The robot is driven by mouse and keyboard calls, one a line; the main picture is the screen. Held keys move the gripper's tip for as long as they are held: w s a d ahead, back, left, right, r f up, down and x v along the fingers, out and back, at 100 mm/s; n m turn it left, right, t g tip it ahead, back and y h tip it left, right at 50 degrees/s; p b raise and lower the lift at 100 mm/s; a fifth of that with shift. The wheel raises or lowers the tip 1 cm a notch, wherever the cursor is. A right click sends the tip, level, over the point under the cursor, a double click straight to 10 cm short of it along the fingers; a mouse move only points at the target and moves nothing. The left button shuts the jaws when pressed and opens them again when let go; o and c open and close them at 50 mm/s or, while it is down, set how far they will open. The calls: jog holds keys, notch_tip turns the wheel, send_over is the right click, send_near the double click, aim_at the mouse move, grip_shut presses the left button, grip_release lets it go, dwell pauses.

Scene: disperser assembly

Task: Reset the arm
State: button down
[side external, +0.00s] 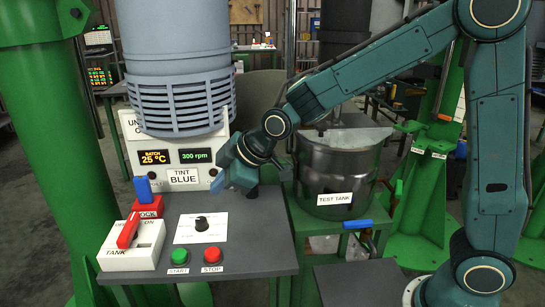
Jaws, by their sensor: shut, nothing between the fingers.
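My teal arm reaches in from the right. My gripper (222,185) is shut and empty, tilted down to the left. In the picture it is just right of the TINT BLUE label (184,177), above the back part of the grey control panel (262,235). Whether it touches anything cannot be told from this one view. The panel has a black knob (201,223) on a white plate, a green START button (180,256) and a red STOP button (212,254).
A white switch box with a red lever (128,232) and a red lock block with a blue top (143,188) stand at the panel's left. A steel TEST TANK (335,170) stands right of the panel. A large grey disperser cylinder (175,40) hangs above. A green column is at far left.

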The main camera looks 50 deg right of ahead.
jog(key=s+d+r+m+g+h, duration=0.1)
jog(key=s+d+r+m, duration=0.25)
jog(key=s, duration=0.35)
jog(key=s+d+r+m+h, duration=0.1)
jog(key=s+d+r+m, duration=0.1)
jog(key=s+d+r, duration=0.3)
jog(key=s+d+f+m, duration=0.1)
jog(key=s+d+m, duration=0.1)
jog(key=s, duration=0.6)
jog(key=s+d+f+m+g, duration=0.1)
jog(key=s+d+m, duration=0.1)
jog(key=s, duration=0.6)
jog(key=shift+s+m+h, duration=0.4)
jog(key=shift+m, duration=0.05)
